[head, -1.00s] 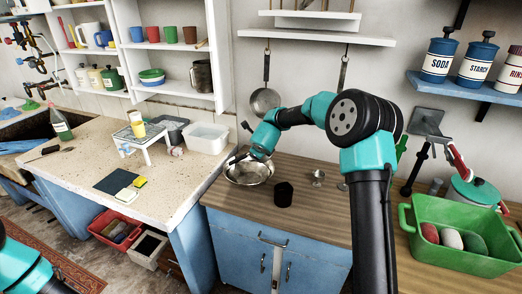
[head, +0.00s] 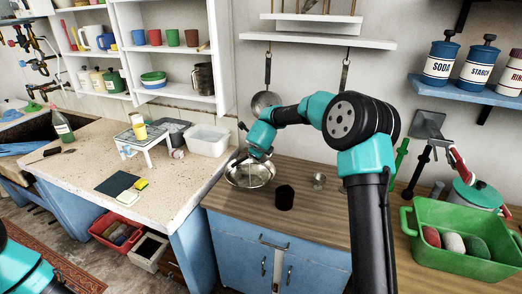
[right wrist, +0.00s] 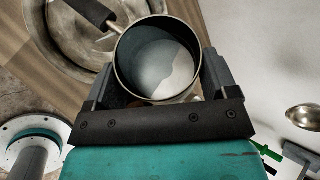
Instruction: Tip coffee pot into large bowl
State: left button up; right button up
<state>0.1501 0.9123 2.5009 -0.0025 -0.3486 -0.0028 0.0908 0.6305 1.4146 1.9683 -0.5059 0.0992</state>
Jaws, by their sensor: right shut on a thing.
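The coffee pot (right wrist: 155,62) is between the fingers of my right gripper (right wrist: 158,85) in the right wrist view. It is a round metal pot with a dark rim and a long black handle (right wrist: 92,10) pointing to the upper left. I look down into its pale grey interior; I cannot tell whether it holds liquid. The large metal bowl (head: 262,181) stands on the wooden counter, and my right gripper (head: 252,158) is above it in the head view. The bowl also shows behind the pot at upper left in the right wrist view (right wrist: 52,42). My left gripper is out of view.
A black cup (head: 284,198) and a small metal goblet (head: 319,181) stand right of the bowl. A white tub (head: 208,140) is on the stone counter to the left. A green crate (head: 462,259) is at the right. The wood's front left is clear.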

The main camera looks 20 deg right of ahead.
jog(key=shift+r, duration=0.15)
dwell(0.5)
jog(key=shift+w+a+r+h, duration=0.15)
jog(key=shift+a+r+h, duration=0.1)
jog(key=shift+r+h, duration=0.25)
jog(key=shift+a+r+n, duration=0.1)
jog(key=shift+r+n, duration=0.1)
jog(key=shift+n, duration=0.1)
dwell(0.9)
jog(key=shift+w+a+r+g+h, duration=0.1)
jog(key=shift+a+r+g+h, duration=0.15)
jog(key=shift+r, duration=0.2)
jog(key=shift+r+h, duration=0.2)
jog(key=shift+h, duration=0.05)
dwell(0.6)
jog(key=shift+a+r+n+h, duration=0.1)
jog(key=shift+r+n+h, duration=0.2)
jog(key=shift+r+n, duration=0.1)
jog(key=shift+w+a+r+g, duration=0.1)
jog(key=shift+r+g, duration=0.05)
jog(key=shift+g, duration=0.1)
dwell(0.6)
jog(key=shift+r+h, duration=0.25)
jog(key=shift+h, duration=0.05)
jog(key=shift+w+a+r+n+h, duration=0.15)
jog(key=shift+a+r+n+h, duration=0.15)
jog(key=shift+n+h, duration=0.2)
dwell(1.0)
